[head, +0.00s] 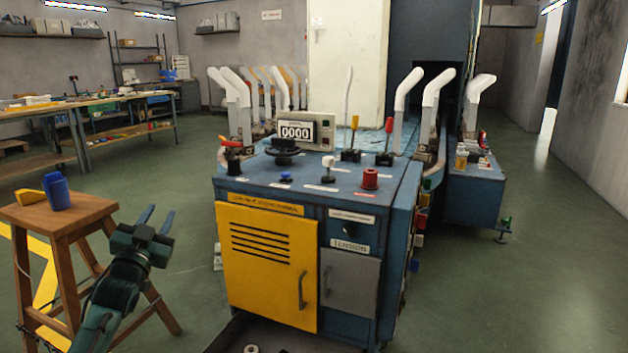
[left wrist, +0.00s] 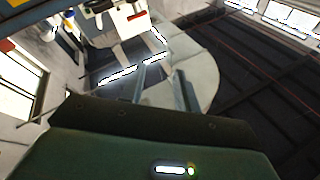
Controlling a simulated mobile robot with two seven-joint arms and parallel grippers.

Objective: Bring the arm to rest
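My left arm reaches up from the lower left of the head view, over the front of the wooden stool (head: 75,215). Its gripper (head: 158,216) points up and away, left of the machine's yellow door. The two blue-grey fingers stand apart with nothing visible between them. The left wrist view also shows the spread fingers (left wrist: 160,88) with an empty gap. A pale rounded surface shows behind them there; I cannot tell what it is. My right gripper is in neither view.
A blue machine (head: 385,240) with a yellow door (head: 268,265), levers and a counter stands at the centre. White foot-shaped boards (head: 432,92) ring it. Workbenches (head: 60,105) line the left. Floor is open at the right.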

